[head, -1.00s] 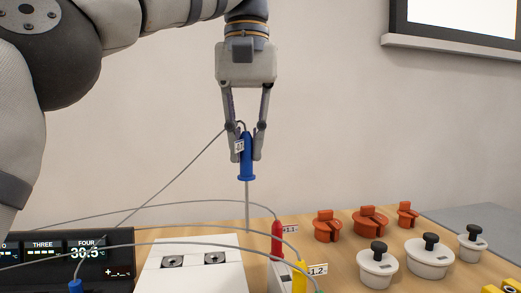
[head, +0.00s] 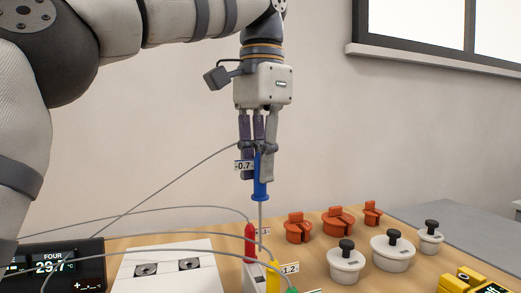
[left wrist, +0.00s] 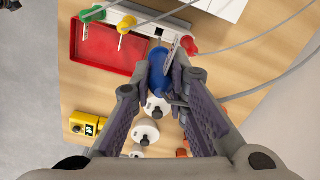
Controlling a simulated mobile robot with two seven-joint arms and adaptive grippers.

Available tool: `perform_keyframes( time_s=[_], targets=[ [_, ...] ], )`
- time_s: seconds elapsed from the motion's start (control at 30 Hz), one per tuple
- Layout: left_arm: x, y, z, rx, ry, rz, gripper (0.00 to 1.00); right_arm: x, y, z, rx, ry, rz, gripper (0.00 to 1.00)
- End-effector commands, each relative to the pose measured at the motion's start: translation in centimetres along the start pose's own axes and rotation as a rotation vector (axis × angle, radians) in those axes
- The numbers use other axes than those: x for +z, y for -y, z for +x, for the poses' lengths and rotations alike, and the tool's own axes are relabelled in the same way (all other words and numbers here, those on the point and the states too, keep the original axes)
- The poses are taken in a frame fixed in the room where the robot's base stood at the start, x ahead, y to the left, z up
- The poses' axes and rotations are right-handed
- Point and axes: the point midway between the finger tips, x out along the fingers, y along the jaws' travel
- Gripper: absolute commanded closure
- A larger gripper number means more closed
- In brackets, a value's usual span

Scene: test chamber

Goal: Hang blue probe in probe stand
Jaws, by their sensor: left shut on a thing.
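My left gripper (head: 257,150) is shut on the blue probe (head: 260,188), held upright with its metal rod pointing down and a "-0.7" tag at its top. The probe stand (head: 257,279) is a pale block on the table, cut off by the lower edge of the head view. It holds a red probe (head: 250,243), a yellow probe (head: 273,275) and a green probe (head: 291,291). The blue probe's rod tip is hidden behind the red probe's tag. In the left wrist view the blue probe (left wrist: 157,70) is beside the stand (left wrist: 152,27). My right gripper is not in view.
A red tray (left wrist: 88,52) lies beside the stand. Orange knobbed weights (head: 338,221) and white pots with black knobs (head: 392,252) stand to the right. A yellow device (head: 463,281) is at the lower right. A black display (head: 60,262) and white box (head: 160,270) are left. Cables arc across.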

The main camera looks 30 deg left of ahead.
Motion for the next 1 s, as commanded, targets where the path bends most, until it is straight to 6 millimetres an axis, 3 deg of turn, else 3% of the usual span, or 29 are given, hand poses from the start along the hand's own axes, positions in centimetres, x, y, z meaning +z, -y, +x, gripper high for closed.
perform_keyframes(
  time_s=[0.37,1.0],
  targets=[
    [0.0,0.0,3.6,0.002,0.0,-0.002,1.0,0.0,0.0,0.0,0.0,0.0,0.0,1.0],
    [0.0,-0.1,3.8,0.001,0.0,-0.001,1.0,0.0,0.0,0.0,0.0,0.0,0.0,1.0]
  ],
)
